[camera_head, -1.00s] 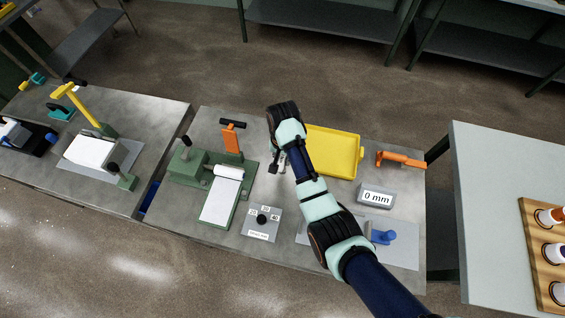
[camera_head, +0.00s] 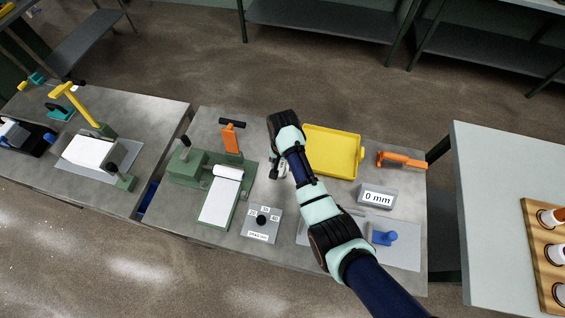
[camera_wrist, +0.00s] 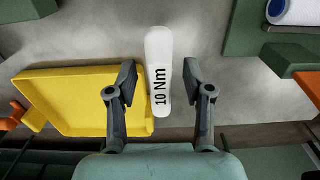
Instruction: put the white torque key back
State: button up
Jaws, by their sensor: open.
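The white torque key (camera_wrist: 159,75) shows in the wrist view with "10 Nm" printed along it. It lies on the grey bench beside the yellow tray (camera_wrist: 80,97). My gripper (camera_wrist: 159,78) is open, with one finger on each side of the key and a gap to each. I cannot tell the height of the fingers above the bench.
The yellow tray looks empty.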

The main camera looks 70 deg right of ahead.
notch_tip(320, 180, up, 12)
jog(key=p, duration=0.2)
jog(key=shift+r+p, duration=0.15)
jog(key=shift+p, duration=0.25)
jog(key=w+a+r+n+t+h, duration=0.25)
jog(key=w+a+n, duration=0.25)
jog(key=w+a, duration=0.5)
jog(key=w+a+r+n+t, duration=0.2)
jog(key=a+r+n+t, duration=0.15)
jog(key=a, duration=0.55)
jog(key=w+a+r+n+t, duration=0.1)
jog(key=a+r+n+t, duration=0.25)
jog(key=a, duration=0.45)
jog(key=s+a+r+n+t+y, duration=0.2)
jog(key=s+a+r+n+t, duration=0.1)
jog(key=a+r, duration=0.6)
jog(key=a+n, duration=0.1)
jog(key=a, duration=0.2)
jog(key=shift+s+a+r+n, duration=0.2)
jog(key=shift+r+n, duration=0.1)
jog(key=shift+n, duration=0.1)
jog(key=shift+y, duration=0.25)
